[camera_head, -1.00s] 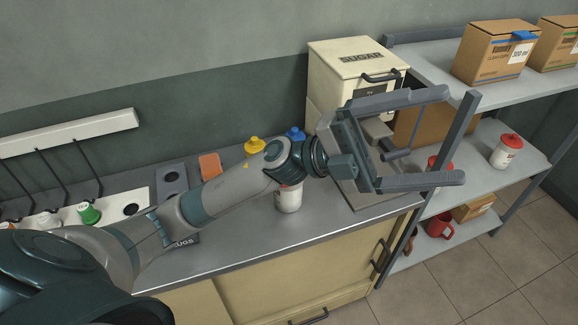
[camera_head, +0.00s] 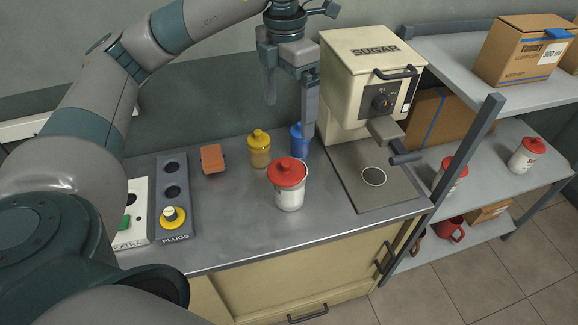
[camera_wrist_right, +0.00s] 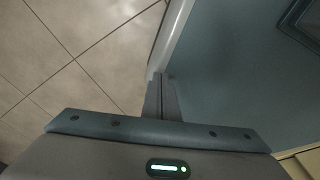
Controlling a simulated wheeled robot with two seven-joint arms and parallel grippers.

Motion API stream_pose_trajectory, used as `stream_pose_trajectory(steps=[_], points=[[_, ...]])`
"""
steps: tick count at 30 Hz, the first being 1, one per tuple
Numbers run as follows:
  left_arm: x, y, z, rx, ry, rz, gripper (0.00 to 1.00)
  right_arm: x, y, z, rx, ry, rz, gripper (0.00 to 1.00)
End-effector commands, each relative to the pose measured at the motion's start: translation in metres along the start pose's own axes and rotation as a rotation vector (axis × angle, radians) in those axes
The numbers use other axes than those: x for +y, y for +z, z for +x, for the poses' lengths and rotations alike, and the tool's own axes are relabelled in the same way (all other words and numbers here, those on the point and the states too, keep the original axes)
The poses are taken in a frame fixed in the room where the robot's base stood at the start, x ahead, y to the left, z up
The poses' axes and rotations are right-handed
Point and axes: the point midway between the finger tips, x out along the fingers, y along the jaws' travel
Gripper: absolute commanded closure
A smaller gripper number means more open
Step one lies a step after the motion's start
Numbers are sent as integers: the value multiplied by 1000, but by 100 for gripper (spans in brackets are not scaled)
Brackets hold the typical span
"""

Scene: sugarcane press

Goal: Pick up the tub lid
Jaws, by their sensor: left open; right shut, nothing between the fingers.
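A white tub (camera_head: 291,198) with a red lid (camera_head: 287,173) stands upright on the grey counter (camera_head: 240,225). The lid sits on the tub and has a small knob. My left gripper (camera_head: 289,128) is open and empty, pointing down above and behind the tub, apart from the lid. Its right finger partly covers a blue container (camera_head: 297,137). My right gripper (camera_wrist_right: 161,100) is shut and empty in the right wrist view, over the floor and beside a blue-grey surface.
A yellow container (camera_head: 259,148) and an orange block (camera_head: 212,158) stand behind the tub. The sugar press (camera_head: 365,75) is on its right. A plug panel (camera_head: 174,195) lies left. More red-lidded tubs (camera_head: 527,156) are on the shelf. The counter's front is clear.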

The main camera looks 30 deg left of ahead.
Motion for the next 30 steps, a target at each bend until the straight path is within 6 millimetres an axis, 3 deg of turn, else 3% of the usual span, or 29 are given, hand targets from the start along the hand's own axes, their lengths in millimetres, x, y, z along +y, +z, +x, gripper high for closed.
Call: stream_pose_trajectory(steps=[4, 16, 30], points=[[9, -3, -4, 8, 31, -16, 5, 0, 3, 1, -1, 0, 0, 100], [8, -3, 0, 9, 27, -13, 5, 0, 4, 0, -3, 0, 0, 100], [8, -4, 43, 12, 24, -13, 5, 1, 14, -5, -27, 1, 1, 100]])
